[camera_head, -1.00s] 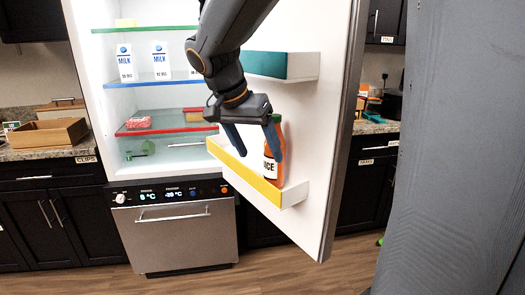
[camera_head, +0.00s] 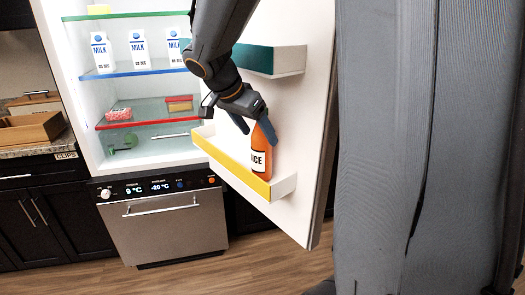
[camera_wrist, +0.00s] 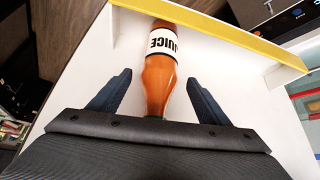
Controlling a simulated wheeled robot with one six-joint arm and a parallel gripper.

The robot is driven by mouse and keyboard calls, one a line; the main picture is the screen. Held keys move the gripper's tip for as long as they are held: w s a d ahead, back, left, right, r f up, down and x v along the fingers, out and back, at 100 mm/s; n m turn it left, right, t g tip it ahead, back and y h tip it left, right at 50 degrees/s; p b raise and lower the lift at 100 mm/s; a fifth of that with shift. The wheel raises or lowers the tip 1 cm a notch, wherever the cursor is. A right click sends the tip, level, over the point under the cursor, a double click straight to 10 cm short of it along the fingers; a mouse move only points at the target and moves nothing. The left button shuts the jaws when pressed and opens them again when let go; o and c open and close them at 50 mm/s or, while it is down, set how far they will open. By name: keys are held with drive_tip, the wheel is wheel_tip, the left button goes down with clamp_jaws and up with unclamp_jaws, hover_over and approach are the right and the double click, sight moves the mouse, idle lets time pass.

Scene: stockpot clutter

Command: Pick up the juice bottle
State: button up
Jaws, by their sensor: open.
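The juice bottle (camera_head: 261,152) is orange with a white label reading JUICE. It stands in the lower, yellow-edged door shelf (camera_head: 238,170) of the open fridge door. My gripper (camera_head: 257,126) is open at the upper part of the bottle in the head view and partly covers it. In the wrist view, the bottle (camera_wrist: 160,75) lies between the two spread fingers of my gripper (camera_wrist: 156,92), with a gap on each side. Its cap end is mostly hidden behind the gripper body.
A teal door shelf (camera_head: 272,61) sits above. The fridge holds milk cartons (camera_head: 138,50), a pink package (camera_head: 119,114) on the red-edged shelf, and a green item (camera_head: 126,141) at the bottom. A wooden box (camera_head: 30,128) stands on the left counter.

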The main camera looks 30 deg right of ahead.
sight(262, 138)
drive_tip(key=shift+p+x, duration=0.55)
drive_tip(key=shift+x, duration=1.25)
drive_tip(key=shift+d+r, duration=0.1)
drive_tip(key=c, duration=1.6)
